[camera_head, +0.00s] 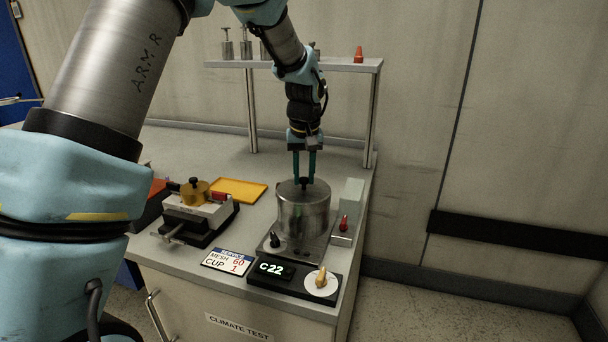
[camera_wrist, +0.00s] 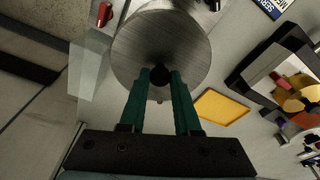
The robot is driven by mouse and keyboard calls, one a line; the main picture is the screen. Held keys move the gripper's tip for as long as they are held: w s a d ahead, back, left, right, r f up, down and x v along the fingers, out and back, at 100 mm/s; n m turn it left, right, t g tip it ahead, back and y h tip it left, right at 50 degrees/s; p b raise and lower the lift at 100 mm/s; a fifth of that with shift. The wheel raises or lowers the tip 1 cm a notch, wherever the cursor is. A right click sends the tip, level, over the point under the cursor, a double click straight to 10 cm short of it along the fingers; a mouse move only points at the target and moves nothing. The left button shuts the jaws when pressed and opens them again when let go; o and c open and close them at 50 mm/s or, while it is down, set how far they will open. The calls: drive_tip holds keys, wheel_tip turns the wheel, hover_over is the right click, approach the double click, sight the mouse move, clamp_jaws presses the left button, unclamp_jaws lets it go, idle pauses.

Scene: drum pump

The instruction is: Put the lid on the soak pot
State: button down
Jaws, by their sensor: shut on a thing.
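The soak pot (camera_head: 303,218) is a metal cylinder standing on a plate at the right end of the bench. Its round brushed-metal lid (camera_head: 288,191) lies over the pot's top and looks level; I cannot tell whether it is fully seated. The lid also fills the upper middle of the wrist view (camera_wrist: 185,45). My gripper (camera_head: 304,180) points straight down above the lid, with green fingers shut on the lid's small black knob (camera_wrist: 160,73). In the wrist view the fingertips (camera_wrist: 160,75) are at both sides of the knob. The pot's rim is hidden under the lid.
A control box (camera_head: 294,280) reading "C 22" with a dial is in front of the pot. A pale block (camera_head: 352,192) and a red-knobbed part (camera_head: 344,223) are close at its right. A yellow tray (camera_head: 238,190) and a clamp device (camera_head: 200,215) are left. A shelf (camera_head: 345,65) stands behind.

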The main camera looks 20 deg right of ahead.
sight(304, 179)
idle(0.3)
unclamp_jaws()
idle(0.6)
drive_tip(key=shift+r, duration=0.1)
drive_tip(key=shift+r+p, duration=2.85)
drive_tip(key=shift+r, duration=1.1)
